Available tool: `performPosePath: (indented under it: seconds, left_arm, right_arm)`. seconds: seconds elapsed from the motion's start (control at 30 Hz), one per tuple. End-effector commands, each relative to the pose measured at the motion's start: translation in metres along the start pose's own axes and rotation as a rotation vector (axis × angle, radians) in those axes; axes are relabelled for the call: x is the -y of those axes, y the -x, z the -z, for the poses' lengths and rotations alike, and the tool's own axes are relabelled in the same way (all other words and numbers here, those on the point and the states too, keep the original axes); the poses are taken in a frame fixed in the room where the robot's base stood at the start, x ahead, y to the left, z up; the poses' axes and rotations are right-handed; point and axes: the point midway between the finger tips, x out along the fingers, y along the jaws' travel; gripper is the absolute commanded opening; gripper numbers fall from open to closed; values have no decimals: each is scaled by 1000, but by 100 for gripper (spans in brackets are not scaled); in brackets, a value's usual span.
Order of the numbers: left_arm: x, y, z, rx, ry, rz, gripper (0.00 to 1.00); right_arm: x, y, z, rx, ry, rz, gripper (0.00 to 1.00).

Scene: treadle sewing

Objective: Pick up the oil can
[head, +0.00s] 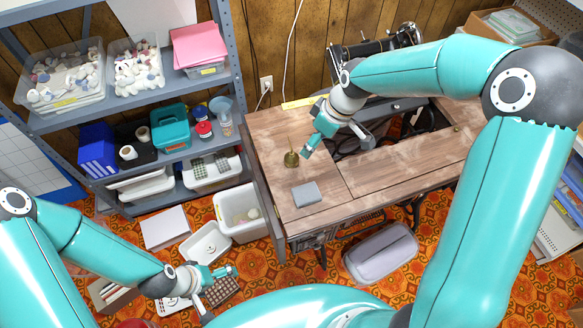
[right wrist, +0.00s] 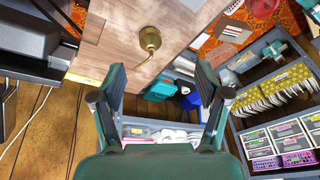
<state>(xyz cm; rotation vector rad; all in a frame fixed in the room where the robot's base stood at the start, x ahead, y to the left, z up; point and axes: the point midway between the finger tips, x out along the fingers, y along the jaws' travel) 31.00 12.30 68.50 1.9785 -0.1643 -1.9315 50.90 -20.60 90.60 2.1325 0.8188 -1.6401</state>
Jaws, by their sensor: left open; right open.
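The oil can (head: 291,158) is a small brass can with a thin spout, standing on the left part of the wooden sewing table (head: 262,128). My right gripper (head: 314,138) is just right of it in the head view, open and empty. In the right wrist view the oil can (right wrist: 149,40) shows beyond the spread fingertips of the right gripper (right wrist: 160,78), not between them. My left gripper (head: 224,272) is open and empty, low over the floor at the lower left, far from the can.
A grey box (head: 306,194) lies on the table in front of the can. A black sewing machine (head: 375,45) stands at the back, by a dark opening in the tabletop. A shelf (head: 130,112) with bins is at the left. A grey lidded case (head: 381,252) lies on the floor.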

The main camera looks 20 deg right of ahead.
Motion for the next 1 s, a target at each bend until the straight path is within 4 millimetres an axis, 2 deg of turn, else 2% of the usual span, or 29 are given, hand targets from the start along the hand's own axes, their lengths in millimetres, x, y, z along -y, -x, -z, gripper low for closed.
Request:
performPosePath:
  seconds: [0.03, 0.13, 0.23, 0.37, 0.7, 0.8, 1.0]
  left_arm:
    - [6, -16, 0, 0, 0, 0, 100]
    - [9, -24, 0, -1, 0, 0, 100]
    - [9, -24, 0, -1, 0, 0, 100]
    - [7, -20, 0, -1, 0, 0, 100]
    - [5, -14, 0, -1, 0, 0, 100]
    - [5, -13, 0, -1, 0, 0, 100]
    - [4, -11, 0, -1, 0, 0, 100]
  right_arm:
    - [-11, 9, 12, -55, 9, -49, 75]
    - [-13, 22, 20, -97, 20, -81, 75]
    - [-12, 18, 23, -103, 25, -83, 75]
    - [-12, -1, 25, -99, 24, -79, 75]
    - [-17, -71, 32, -100, 23, -79, 75]
    - [-18, -83, 34, -101, 24, -81, 75]
    - [-19, -94, 35, -101, 22, -81, 75]
